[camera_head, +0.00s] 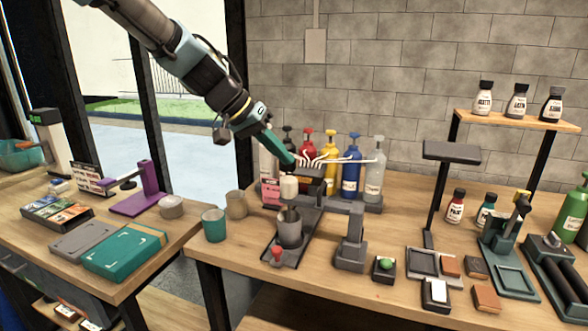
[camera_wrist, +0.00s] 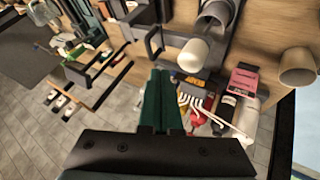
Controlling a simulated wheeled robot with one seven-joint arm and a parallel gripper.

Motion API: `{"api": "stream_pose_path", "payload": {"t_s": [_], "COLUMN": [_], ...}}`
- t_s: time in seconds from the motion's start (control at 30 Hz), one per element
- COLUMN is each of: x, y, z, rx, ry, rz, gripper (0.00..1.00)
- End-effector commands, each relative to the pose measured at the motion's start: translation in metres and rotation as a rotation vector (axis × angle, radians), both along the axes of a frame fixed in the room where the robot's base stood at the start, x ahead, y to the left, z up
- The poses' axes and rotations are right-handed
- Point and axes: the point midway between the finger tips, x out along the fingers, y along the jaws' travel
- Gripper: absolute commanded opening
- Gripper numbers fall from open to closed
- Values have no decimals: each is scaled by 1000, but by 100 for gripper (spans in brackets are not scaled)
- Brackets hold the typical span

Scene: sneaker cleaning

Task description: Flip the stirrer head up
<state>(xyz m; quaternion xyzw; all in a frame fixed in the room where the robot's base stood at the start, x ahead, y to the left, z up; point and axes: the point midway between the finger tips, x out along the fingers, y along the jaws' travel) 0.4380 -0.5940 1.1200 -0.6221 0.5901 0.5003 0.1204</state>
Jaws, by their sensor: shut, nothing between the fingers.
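The stirrer stands near the front of the main table, with a grey post (camera_head: 351,240) and a metal cup (camera_head: 289,229) on a dark base plate. A white cylinder (camera_head: 289,187), apparently part of the stirrer head, sits above the cup. In the wrist view the white cylinder (camera_wrist: 193,54) shows beside the dark arm (camera_wrist: 160,38) and the cup (camera_wrist: 216,14). My gripper (camera_head: 296,163) is shut and empty, just above and behind the white cylinder. Its green fingers (camera_wrist: 160,76) lie together in the wrist view. I cannot tell whether they touch the head.
Pump bottles, including a blue one (camera_head: 351,168) and a red one (camera_head: 305,150), stand close behind my gripper. Two cups, one teal (camera_head: 214,225), stand left of the stirrer. A dark raised stand (camera_head: 451,152) is at the right.

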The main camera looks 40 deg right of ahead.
Motion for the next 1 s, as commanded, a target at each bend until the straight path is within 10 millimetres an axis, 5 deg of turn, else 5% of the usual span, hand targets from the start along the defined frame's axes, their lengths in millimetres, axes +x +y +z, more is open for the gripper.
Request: {"api": "stream_pose_path", "payload": {"t_s": [0.53, 1.0], "x": [-17, -18], "y": [-51, -57], "z": [-64, -72], "rx": [2, 2], "ry": [3, 0], "rz": [0, 1], "gripper": [0, 0]}}
